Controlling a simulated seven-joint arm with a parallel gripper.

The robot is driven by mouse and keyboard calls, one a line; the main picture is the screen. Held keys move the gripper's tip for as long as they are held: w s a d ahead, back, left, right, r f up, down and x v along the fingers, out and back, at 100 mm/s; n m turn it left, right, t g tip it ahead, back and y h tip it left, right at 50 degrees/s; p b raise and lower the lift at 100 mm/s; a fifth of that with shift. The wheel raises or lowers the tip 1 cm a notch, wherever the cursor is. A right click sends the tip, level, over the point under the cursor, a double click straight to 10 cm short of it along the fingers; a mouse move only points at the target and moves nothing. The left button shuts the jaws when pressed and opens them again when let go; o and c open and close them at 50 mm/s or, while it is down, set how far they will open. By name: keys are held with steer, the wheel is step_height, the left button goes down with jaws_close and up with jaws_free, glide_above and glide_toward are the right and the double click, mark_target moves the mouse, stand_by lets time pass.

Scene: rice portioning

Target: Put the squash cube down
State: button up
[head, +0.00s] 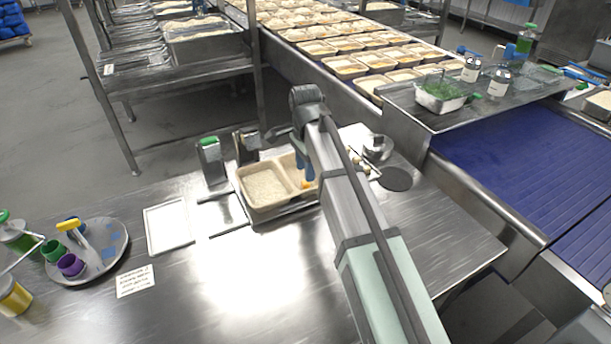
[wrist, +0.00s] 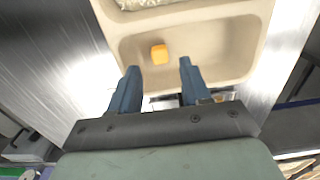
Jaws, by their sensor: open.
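The squash cube (wrist: 159,54) is a small orange block. It lies on the floor of the empty-looking compartment of a beige two-compartment tray (wrist: 246,45). In the wrist view my gripper (wrist: 159,75) has its two blue fingers apart, with nothing between them; the cube shows just beyond the fingertips, clear of both. In the head view the cube (head: 306,184) shows as an orange spot beside my arm, in the right compartment of the tray (head: 246,200). My gripper (head: 303,178) is over that compartment, partly hidden by my arm. The tray's left compartment holds rice (head: 266,187).
A dark round disc (head: 396,179) and a metal bowl (head: 377,147) are to the right of the tray. A green-topped container (head: 211,160) stands behind it on the left. A white board (head: 168,226) and a round plate with cups (head: 98,264) lie further left.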

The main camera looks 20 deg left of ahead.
step_height(320, 180, up, 8)
stand_by(0.4)
steer(key=shift+w+d, duration=0.1)
